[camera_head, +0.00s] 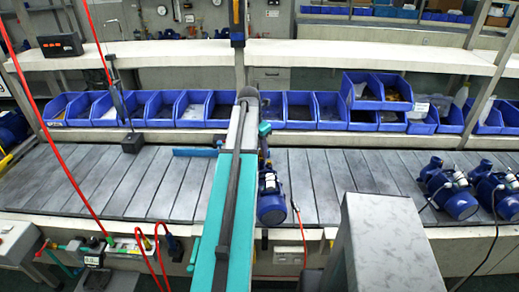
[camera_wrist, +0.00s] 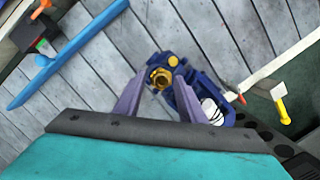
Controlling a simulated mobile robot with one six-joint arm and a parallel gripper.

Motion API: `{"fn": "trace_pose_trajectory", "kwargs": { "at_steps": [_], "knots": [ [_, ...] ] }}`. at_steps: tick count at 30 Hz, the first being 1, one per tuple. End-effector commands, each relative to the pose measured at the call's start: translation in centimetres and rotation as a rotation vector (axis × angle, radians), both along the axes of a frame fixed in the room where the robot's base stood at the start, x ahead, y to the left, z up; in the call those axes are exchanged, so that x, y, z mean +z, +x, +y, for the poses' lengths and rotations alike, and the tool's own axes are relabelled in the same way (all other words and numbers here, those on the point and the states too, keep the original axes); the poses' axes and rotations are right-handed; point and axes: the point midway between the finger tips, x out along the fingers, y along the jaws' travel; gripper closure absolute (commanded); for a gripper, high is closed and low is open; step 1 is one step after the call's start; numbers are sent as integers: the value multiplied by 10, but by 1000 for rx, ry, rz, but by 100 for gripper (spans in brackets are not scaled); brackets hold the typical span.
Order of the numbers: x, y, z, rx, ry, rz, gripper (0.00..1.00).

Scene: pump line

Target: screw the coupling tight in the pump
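The blue pump (camera_head: 271,203) lies on the grey slatted line, just right of my teal arm. In the wrist view the pump (camera_wrist: 185,97) is below and between my fingers, partly hidden by the right one. The brass coupling (camera_wrist: 160,78) is a ring with a dark hole, at the pump's port. A second brass round part (camera_wrist: 173,60) sits beside it. My gripper (camera_wrist: 162,80) has its two purple fingers apart, one on each side of the coupling. I cannot tell whether they touch it, nor how deep the coupling sits.
A blue bar (camera_head: 195,152) lies on the line left of my arm. More blue pumps (camera_head: 449,188) stand at the right. Blue bins (camera_head: 195,108) line the back. A yellow-handled tool (camera_wrist: 280,103) lies off the line's edge. A red hose (camera_head: 60,150) hangs at left.

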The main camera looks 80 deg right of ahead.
Motion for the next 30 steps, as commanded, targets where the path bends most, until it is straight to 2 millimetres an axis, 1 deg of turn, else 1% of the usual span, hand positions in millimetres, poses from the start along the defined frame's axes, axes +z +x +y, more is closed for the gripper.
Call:
{"fn": "trace_pose_trajectory", "kwargs": {
  "at_steps": [2, 5, 6, 9, 30],
  "knots": [
    [0, 0, 0, 0, 0, 0, 64],
    [0, 0, 0, 0, 0, 0, 79],
    [0, 0, 0, 0, 0, 0, 86],
    [0, 0, 0, 0, -1, -1, 100],
    [-1, 1, 0, 0, -1, -2, 100]
  ]
}}
